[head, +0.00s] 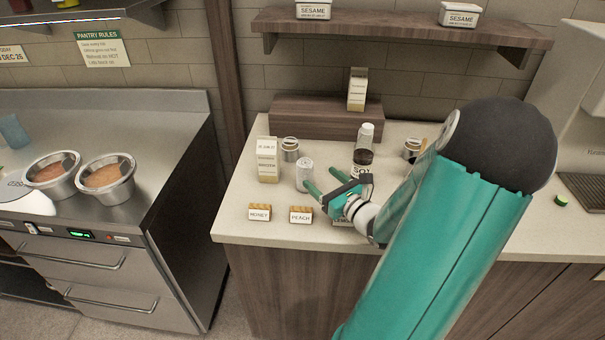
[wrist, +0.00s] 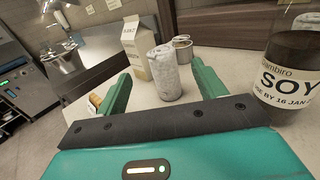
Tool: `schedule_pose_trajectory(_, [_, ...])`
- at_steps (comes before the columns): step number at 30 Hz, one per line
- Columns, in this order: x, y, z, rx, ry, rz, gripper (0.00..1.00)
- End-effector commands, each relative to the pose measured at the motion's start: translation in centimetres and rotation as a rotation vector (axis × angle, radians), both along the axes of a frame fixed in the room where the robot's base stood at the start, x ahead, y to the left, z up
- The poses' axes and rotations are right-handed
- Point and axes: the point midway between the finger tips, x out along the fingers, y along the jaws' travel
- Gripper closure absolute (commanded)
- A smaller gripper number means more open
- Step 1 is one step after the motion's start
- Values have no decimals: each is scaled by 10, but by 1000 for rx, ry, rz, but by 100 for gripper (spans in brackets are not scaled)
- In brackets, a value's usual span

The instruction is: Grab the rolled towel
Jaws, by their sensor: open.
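The rolled towel (head: 304,174) is a whitish-grey speckled roll standing upright on the pale counter (head: 240,214). It also shows in the wrist view (wrist: 165,73), between and beyond my two green fingers. My gripper (head: 328,180) is open and empty, its fingertips pointing at the towel from the right in the head view.
A broth carton (head: 267,160) and a metal pot (head: 290,149) stand close to the towel. A soy bottle (wrist: 288,75) is just right of my gripper. Honey (head: 259,212) and peach (head: 301,214) labels stand near the front edge. A wooden riser (head: 310,118) is behind.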

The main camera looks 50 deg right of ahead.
Motion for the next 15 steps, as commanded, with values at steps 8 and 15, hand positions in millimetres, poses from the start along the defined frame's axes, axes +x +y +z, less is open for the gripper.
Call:
schedule_pose_trajectory(8, [47, -7, 0, 0, 0, 2, 30])
schedule_pose_trajectory(15, [70, -12, -1, 1, 0, 3, 30])
